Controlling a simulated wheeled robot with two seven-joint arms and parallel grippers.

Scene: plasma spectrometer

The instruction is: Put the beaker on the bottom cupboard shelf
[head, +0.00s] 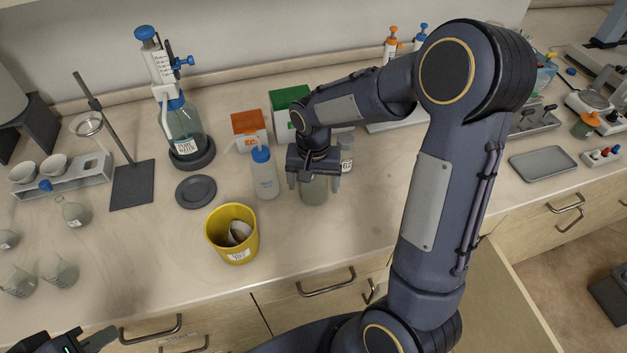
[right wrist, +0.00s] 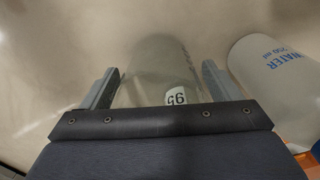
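The clear glass beaker (head: 314,192) stands on the worktop, partly hidden under my right gripper (head: 314,180). In the right wrist view the beaker (right wrist: 160,65) has a small white number label and lies between the two fingers of the right gripper (right wrist: 160,85). The fingers are open, with a gap visible on each side of the glass. My left gripper (head: 95,340) is only partly in view at the bottom left edge, away from the beaker; its opening is unclear. No cupboard shelf shows.
A water bottle (head: 264,173) stands close left of the beaker, and a labelled bottle (head: 347,155) close right behind it. A yellow bin (head: 231,233) stands front left. Below the counter, a pale wooden panel (head: 510,305), seemingly an open door, sticks out at right.

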